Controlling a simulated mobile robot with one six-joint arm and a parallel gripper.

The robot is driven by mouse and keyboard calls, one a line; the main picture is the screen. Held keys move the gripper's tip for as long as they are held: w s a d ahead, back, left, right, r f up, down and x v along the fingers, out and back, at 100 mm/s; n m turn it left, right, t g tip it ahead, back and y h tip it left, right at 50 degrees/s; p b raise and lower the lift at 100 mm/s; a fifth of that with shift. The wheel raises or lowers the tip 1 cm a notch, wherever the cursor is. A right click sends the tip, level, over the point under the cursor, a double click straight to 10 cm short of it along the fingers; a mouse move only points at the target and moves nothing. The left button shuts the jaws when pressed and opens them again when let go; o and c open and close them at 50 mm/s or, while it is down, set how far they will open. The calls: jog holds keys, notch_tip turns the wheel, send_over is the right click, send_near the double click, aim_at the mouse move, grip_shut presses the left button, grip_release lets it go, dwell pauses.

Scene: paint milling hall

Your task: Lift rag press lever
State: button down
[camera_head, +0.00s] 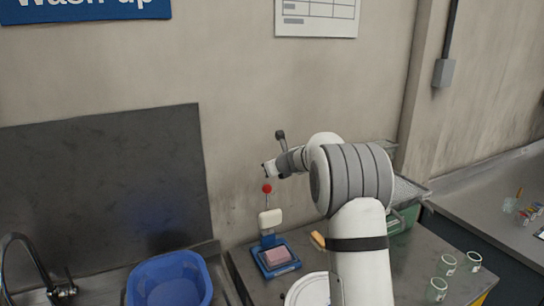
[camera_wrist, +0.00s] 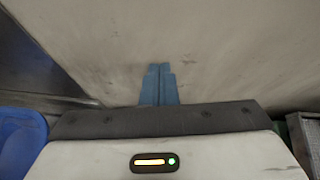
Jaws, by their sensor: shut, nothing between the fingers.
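The rag press stands on the bench in the head view, with a blue base (camera_head: 262,268) holding a folded pink rag (camera_head: 277,257). A white block (camera_head: 270,218) stands above the rag with a gap between them. A thin rod rises from there to a red knob (camera_head: 267,188), the lever's end. My gripper (camera_head: 265,171) is just above the knob, seemingly apart from it; depth is hard to judge. Its blue-grey fingers (camera_wrist: 158,84) are together and empty in the wrist view. The lever and knob do not show in the wrist view.
A blue basin (camera_head: 170,281) sits by the tap (camera_head: 55,285) at left. A yellow object (camera_head: 318,239) and a white round item (camera_head: 308,290) lie right of the press. Several small jars (camera_head: 447,264) stand at the right. The wall is close behind.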

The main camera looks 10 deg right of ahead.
jog(key=shift+w+d+r, duration=0.15)
jog(key=shift+r, duration=2.1)
